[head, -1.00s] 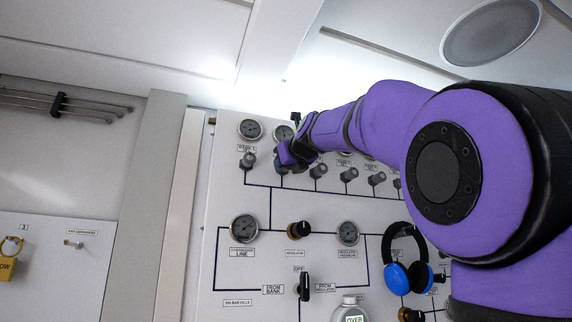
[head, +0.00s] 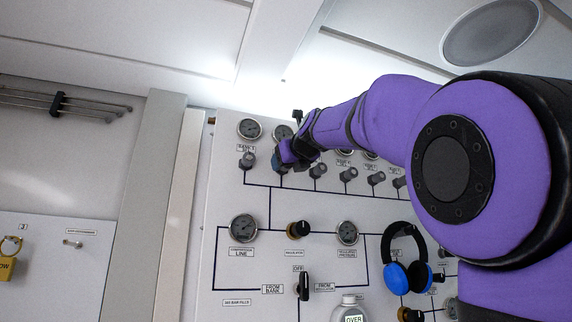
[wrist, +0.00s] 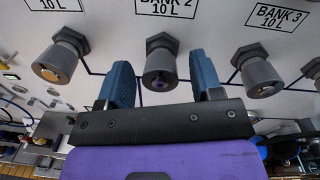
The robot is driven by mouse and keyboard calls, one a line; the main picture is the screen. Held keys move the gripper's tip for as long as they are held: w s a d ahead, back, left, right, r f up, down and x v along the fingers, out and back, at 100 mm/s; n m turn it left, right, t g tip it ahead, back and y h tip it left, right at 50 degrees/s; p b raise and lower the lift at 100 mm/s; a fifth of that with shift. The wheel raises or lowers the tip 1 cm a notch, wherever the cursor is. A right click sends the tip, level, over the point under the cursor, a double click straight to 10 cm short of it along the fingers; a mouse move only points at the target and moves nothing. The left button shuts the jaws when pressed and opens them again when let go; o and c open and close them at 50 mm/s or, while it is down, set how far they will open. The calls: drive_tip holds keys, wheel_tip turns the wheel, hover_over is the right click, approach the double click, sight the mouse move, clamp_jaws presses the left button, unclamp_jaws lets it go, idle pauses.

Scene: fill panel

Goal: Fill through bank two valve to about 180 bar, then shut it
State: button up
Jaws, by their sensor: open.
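The bank two valve (wrist: 160,68) is a grey knob under the "BANK 2 10 L" label (wrist: 167,6) in the wrist view. My gripper (wrist: 163,80) is open, with one blue finger on each side of this knob and visible gaps between. In the head view my gripper (head: 283,162) is at the second valve of the top row and mostly hides it. A gauge (head: 282,132) above that valve is partly visible, but its reading is too small to tell.
Neighbouring valve knobs stand left (wrist: 62,62) and right (wrist: 257,72) of my gripper. Lower on the panel (head: 225,205) are a line gauge (head: 243,228), a regulator knob (head: 298,228), a black selector (head: 304,286) and hanging blue headphones (head: 408,268).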

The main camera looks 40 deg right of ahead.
drive_tip(key=v, duration=0.9)
drive_tip(key=shift+s, duration=0.4)
drive_tip(key=shift+f, duration=0.1)
idle(0.8)
drive_tip(key=s+a+f+n+g+y, duration=0.2)
drive_tip(key=a+f+n+g, duration=0.15)
drive_tip(key=f+n, duration=0.8)
drive_tip(key=s+a+f+n+g+y, duration=0.3)
drive_tip(key=f+n, duration=0.4)
drive_tip(key=f, duration=0.9)
drive_tip(key=s+a+f+n+g, duration=0.2)
drive_tip(key=s+f+n, duration=0.3)
drive_tip(key=f+n, duration=0.3)
drive_tip(key=s+a+f+n+g, duration=0.2)
drive_tip(key=s+f+n, duration=0.3)
drive_tip(key=f+n, duration=0.4)
wheel_tip(320, 180, down, 7)
drive_tip(key=shift+s+r+g+h, duration=0.2)
drive_tip(key=shift+s+g+h, duration=0.2)
drive_tip(key=shift+g, duration=0.25)
